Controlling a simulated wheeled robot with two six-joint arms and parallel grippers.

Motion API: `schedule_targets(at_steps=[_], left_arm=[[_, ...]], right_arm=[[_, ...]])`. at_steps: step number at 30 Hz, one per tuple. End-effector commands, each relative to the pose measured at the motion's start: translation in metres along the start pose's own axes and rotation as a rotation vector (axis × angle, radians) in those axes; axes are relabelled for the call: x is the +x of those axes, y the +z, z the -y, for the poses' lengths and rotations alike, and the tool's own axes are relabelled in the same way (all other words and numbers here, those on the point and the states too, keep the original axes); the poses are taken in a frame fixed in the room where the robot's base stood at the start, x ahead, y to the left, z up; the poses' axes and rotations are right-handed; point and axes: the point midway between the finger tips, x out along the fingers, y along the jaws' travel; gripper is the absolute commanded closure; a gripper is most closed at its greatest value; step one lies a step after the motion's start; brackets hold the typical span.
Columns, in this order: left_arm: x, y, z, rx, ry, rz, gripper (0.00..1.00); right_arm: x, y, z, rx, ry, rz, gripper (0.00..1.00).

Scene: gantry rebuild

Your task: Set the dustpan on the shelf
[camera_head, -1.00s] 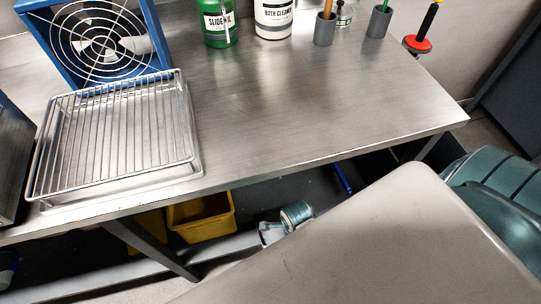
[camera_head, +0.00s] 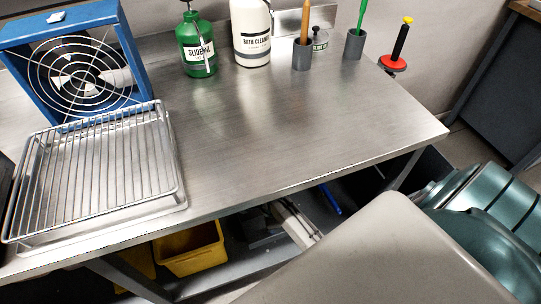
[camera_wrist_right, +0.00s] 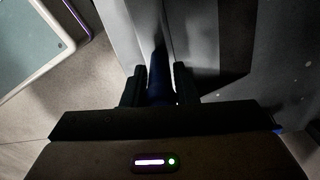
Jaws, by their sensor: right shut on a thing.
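In the right wrist view, my right gripper (camera_wrist_right: 159,92) is shut on a dark blue, handle-like piece (camera_wrist_right: 159,70), taken to be the dustpan's handle. The piece points away from the fingers; the rest of it is in shadow and I cannot make out the pan. In the head view, pale and dark parts, seemingly of my right arm, show under the steel table near its front edge; the fingers are not clear there. A dark lower shelf (camera_head: 352,186) runs beneath the table top. My left gripper is in neither view.
The steel table (camera_head: 290,130) holds a blue fan (camera_head: 128,45), a wire rack (camera_head: 95,175), a green bottle (camera_head: 197,45), a white bottle (camera_head: 252,35) and grey cups (camera_head: 302,55). A yellow bin (camera_head: 190,250) and a thin blue object (camera_head: 331,200) are under it.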

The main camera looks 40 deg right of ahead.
Motion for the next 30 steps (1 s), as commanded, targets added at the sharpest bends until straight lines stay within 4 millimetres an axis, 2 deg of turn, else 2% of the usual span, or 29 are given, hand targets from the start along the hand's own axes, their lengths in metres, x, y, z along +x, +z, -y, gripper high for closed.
schedule_targets(at_steps=[3, 15, 25, 26, 28, 29, 30], left_arm=[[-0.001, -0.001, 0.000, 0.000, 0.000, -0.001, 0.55], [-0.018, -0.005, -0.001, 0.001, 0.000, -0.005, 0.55], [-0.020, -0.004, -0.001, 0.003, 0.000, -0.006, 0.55], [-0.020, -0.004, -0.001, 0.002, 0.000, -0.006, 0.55], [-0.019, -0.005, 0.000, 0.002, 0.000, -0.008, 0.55], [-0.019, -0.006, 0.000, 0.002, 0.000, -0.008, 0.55], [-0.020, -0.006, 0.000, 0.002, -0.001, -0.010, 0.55]], right_arm=[[-0.001, 0.001, 0.010, 0.000, -0.005, 0.002, 1.00], [0.033, 0.001, 0.008, -0.001, -0.003, 0.001, 1.00], [0.034, 0.001, 0.008, -0.001, -0.003, 0.001, 1.00], [0.036, 0.001, 0.007, 0.000, -0.001, 0.000, 0.70], [0.035, 0.001, 0.007, 0.000, -0.001, 0.001, 0.56], [0.035, 0.001, 0.007, 0.000, -0.001, 0.001, 0.52], [0.035, 0.001, 0.007, 0.000, -0.001, 0.001, 0.52]])
